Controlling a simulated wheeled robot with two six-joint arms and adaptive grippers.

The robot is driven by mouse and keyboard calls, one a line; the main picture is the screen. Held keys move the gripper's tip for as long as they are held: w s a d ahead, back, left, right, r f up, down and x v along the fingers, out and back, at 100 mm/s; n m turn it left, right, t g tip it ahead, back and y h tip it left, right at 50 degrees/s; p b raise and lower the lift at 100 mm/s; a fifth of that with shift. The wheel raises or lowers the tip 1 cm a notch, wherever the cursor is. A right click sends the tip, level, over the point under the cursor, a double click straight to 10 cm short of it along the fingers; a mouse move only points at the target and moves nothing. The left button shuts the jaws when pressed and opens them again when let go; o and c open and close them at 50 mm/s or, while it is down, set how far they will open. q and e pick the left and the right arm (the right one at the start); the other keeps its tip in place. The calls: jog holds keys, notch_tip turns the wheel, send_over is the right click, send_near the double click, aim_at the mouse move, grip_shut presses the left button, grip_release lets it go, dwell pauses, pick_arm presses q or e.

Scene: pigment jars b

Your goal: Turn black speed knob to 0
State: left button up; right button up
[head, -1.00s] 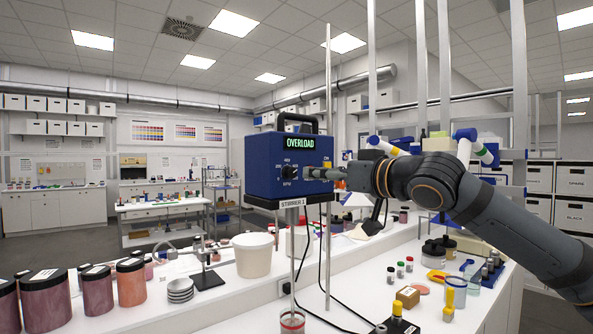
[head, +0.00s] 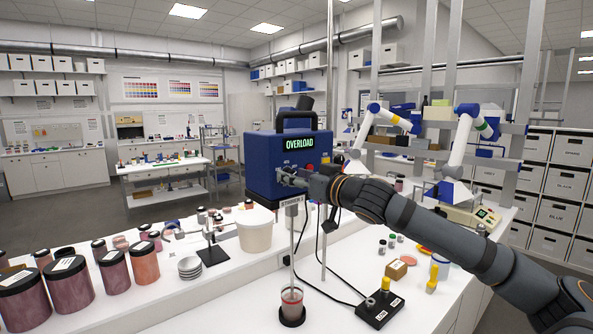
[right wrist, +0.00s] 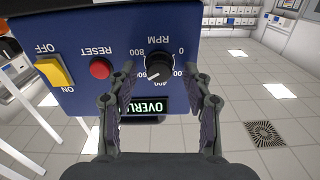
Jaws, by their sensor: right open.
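The blue stirrer box (head: 262,165) stands on its stand with a lit display (head: 299,143) reading OVERLOAD. Its black speed knob (right wrist: 158,66) shows in the right wrist view on the blue panel, under the RPM label, with a white pointer line and a printed scale around it. That view is upside down, and the pointer slants to its lower left, away from the 0 at right. My right gripper (right wrist: 160,76) is open, one finger on each side of the knob; I cannot tell if they touch it. In the head view my right gripper (head: 286,178) hides the knob. My left gripper is not in view.
A red RESET button (right wrist: 100,68) and a yellow ON/OFF switch (right wrist: 54,71) sit beside the knob. Pigment jars (head: 68,282) stand at left.

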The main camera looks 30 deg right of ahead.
grip_shut()
